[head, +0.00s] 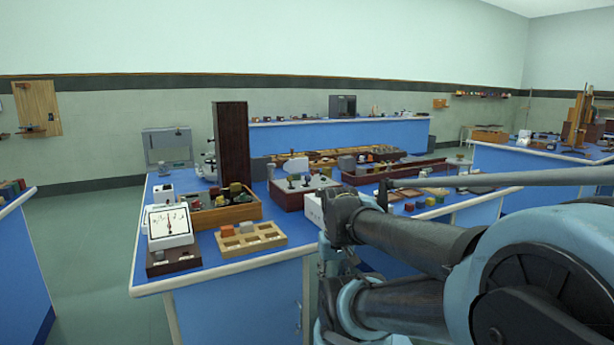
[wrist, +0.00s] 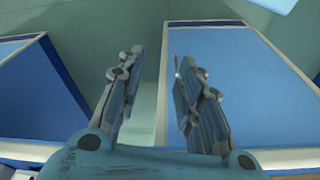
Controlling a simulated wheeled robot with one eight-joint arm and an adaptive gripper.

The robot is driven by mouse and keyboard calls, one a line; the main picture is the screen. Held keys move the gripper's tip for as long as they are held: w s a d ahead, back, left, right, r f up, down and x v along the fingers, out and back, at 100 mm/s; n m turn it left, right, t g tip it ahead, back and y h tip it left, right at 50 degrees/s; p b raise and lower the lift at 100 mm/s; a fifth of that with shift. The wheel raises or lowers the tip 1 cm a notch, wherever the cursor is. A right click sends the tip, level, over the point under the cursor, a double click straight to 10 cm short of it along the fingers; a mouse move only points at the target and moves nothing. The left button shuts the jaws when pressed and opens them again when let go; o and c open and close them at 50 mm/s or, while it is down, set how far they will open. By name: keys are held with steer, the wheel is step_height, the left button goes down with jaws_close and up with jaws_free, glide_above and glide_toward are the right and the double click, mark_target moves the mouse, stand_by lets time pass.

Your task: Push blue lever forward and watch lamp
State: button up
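I cannot make out a blue lever or a lamp for certain in either view. A boxed unit with a pale top and small dark upright knobs or levers (head: 290,198) stands on the near blue bench in the head view, too small to tell their colours well. My gripper (wrist: 156,62) is open and empty in the wrist view, its two fingers apart with greenish floor or wall between them. Blue bench panels show on both sides of the fingers, and nothing touches them. In the head view my arm covers the right part of the near bench.
The near bench (head: 225,282) carries a white dial meter (head: 168,225), a wooden tray of blocks (head: 252,240), an open wooden box (head: 228,213) and a tall dark panel (head: 232,145). Another bench (head: 525,160) stands at right. Open floor (head: 85,250) lies left of the near bench.

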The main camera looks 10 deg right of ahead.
steer(key=shift+o, duration=0.6)
step_height(320, 180, up, 33)
steer(key=n+t+y, duration=0.1)
steer(key=n+t, duration=0.1)
steer(key=n, duration=0.1)
glide_above(309, 177)
steer(key=s+d, duration=0.2)
steer(key=s, duration=0.4)
steer(key=x, duration=1.6)
steer(key=shift+w+a, duration=0.15)
steer(key=shift+a, duration=0.25)
